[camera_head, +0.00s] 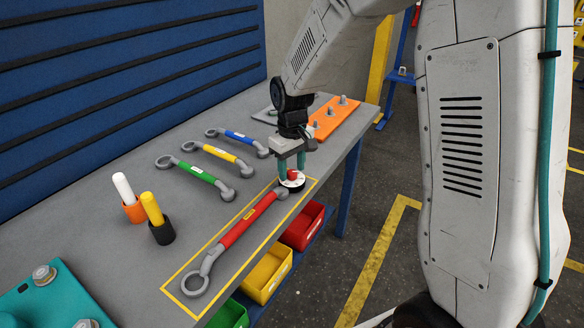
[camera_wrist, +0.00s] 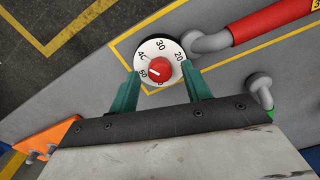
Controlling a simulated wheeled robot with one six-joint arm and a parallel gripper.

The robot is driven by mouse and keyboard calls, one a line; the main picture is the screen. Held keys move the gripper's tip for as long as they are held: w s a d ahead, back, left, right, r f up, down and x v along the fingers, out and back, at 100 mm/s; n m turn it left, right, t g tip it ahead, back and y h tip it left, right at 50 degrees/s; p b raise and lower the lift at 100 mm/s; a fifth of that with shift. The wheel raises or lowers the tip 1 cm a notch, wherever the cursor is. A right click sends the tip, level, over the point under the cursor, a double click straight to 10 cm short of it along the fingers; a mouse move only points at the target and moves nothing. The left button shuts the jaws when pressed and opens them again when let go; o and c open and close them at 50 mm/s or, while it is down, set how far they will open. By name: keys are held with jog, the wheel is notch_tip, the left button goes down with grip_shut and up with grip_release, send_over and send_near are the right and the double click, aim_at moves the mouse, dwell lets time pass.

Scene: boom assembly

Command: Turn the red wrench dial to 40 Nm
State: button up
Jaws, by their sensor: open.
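The red wrench (camera_head: 248,220) lies on the grey bench inside a yellow outline. At its far end is a white dial (camera_wrist: 160,50) with a red knob (camera_wrist: 160,69) in the middle; the knob also shows in the head view (camera_head: 293,175). The wrist view shows 30 at the top, 20 at the right, 40 at the upper left and a number like 50 or 60 at the left. A pale mark on the knob points left, towards that last number. My gripper (camera_head: 291,172) is open above the dial, its teal fingers either side of the knob, apart from it in the wrist view (camera_wrist: 162,78).
Green (camera_head: 200,176), yellow (camera_head: 220,154) and blue (camera_head: 240,138) wrenches lie to the left. An orange plate with pegs (camera_head: 335,117) is behind. Two marker-like sticks in holders (camera_head: 155,215) stand left. Red (camera_head: 304,228), yellow (camera_head: 266,275) and green bins sit below the bench edge.

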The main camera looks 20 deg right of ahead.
aim_at(293, 173)
notch_tip(293, 173, up, 7)
jog(key=shift+r, duration=0.15)
dwell(0.5)
jog(key=shift+s, duration=0.35)
jog(key=s+d+r+m, duration=0.1)
jog(key=s+r, duration=0.2)
jog(key=s, duration=0.7)
jog(key=s+d+r+m+t, duration=0.1)
jog(key=s+r, duration=0.2)
jog(key=s, duration=0.7)
jog(key=s+d+r+m, duration=0.1)
jog(key=s+r, duration=0.3)
jog(key=s, duration=0.5)
jog(key=shift+s+d+m, duration=0.2)
jog(key=shift+s+m, duration=0.2)
jog(key=shift+m, duration=0.2)
